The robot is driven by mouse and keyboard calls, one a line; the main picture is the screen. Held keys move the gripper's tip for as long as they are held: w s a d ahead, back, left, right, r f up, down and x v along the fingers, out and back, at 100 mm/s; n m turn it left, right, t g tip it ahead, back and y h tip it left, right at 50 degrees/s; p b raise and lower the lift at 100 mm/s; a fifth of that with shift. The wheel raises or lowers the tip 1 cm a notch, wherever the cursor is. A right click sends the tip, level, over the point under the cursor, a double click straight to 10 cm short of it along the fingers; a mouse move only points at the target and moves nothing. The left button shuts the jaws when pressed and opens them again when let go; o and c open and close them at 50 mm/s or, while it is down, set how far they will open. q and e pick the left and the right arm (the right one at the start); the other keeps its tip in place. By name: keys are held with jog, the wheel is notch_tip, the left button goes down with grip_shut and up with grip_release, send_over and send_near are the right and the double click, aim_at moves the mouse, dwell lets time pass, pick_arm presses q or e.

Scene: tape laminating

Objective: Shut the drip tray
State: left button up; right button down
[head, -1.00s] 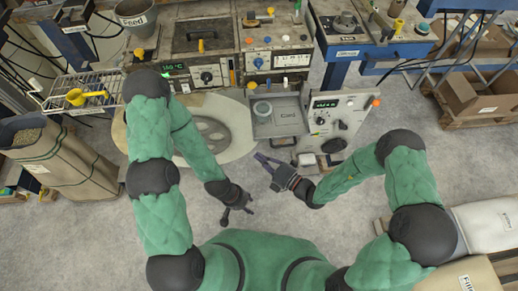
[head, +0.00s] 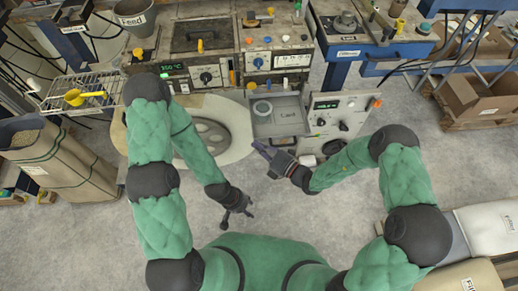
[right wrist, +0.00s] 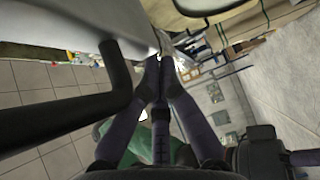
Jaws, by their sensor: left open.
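The drip tray is a grey open drawer (head: 291,128), pulled out from the front of the middle machine, with a round grey piece and a small label inside. My right gripper (head: 257,147) is just below the tray's front edge, at its left part; I cannot tell if it touches. In the right wrist view its two fingers (right wrist: 159,64) come together at the tips with nothing seen between them. A black bar (right wrist: 105,95) crosses close by, below a pale surface. My left gripper (head: 237,215) is open and empty above the floor, lower left of the tray.
A grey control panel (head: 351,103) with dark knobs stands right of the tray. A round pale platform (head: 236,135) lies left of it. The machine with switches and a dial (head: 280,60) is behind. The floor (head: 290,205) below the tray is clear.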

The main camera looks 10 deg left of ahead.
aim_at(255, 116)
jog(key=w+a, duration=0.1)
jog(key=w, duration=0.3)
jog(key=w+a, duration=0.1)
jog(key=w, duration=0.3)
jog(key=w+a+b, duration=0.1)
jog(key=w, duration=0.4)
jog(key=shift+w+a, duration=0.1)
jog(key=shift+a, duration=0.15)
jog(key=shift+w+a, duration=0.1)
jog(key=shift+w, duration=0.3)
jog(key=shift+r, duration=0.1)
jog(key=shift+w, duration=0.1)
